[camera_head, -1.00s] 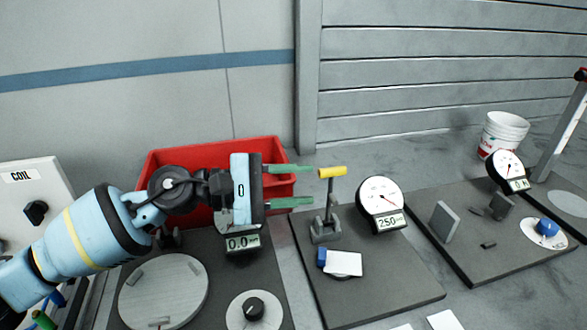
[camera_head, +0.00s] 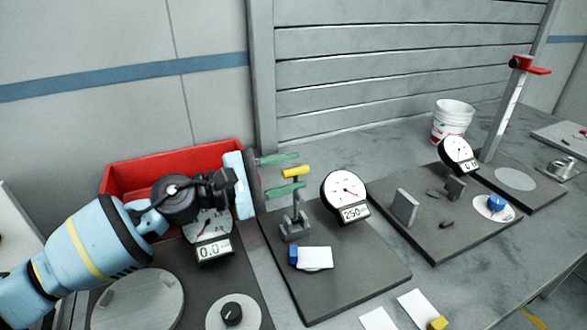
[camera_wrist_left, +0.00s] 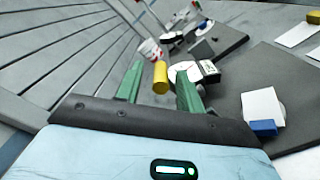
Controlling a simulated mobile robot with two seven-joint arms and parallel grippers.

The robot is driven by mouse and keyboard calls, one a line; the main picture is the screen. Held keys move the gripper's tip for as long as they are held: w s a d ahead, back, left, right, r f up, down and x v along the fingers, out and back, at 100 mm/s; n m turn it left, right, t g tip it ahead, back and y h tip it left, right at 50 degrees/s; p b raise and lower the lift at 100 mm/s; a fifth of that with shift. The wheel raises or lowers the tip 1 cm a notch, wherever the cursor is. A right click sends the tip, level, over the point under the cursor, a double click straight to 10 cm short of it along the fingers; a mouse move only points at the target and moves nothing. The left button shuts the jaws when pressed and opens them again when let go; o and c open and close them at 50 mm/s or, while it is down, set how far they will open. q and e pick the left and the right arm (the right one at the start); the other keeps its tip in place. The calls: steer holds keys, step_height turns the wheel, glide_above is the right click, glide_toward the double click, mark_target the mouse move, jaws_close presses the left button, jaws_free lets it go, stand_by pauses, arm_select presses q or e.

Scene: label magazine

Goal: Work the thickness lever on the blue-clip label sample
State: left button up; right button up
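The thickness gauge's lever has a yellow handle (camera_head: 296,171) and stands upright on a dark base plate. My left gripper (camera_head: 283,174) has green fingers, which are spread apart on either side of the handle. In the left wrist view the handle (camera_wrist_left: 160,77) sits between the fingers with a gap on each side. The white label sample (camera_head: 316,258) with its blue clip (camera_head: 293,256) lies in front of the lever; its clip also shows in the left wrist view (camera_wrist_left: 263,128). The dial (camera_head: 345,189) beside it reads about 250. My right gripper is out of view.
A red bin (camera_head: 125,180) stands behind my left arm. A station with a 0.0 display (camera_head: 214,250) is left of the lever. Another dial station (camera_head: 459,155) and a white bucket (camera_head: 453,121) are at right. Loose white labels (camera_head: 417,308) lie in front.

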arm_select(q)
steer(key=shift+w+d, duration=0.2)
steer(key=shift+d, duration=0.4)
jaws_close()
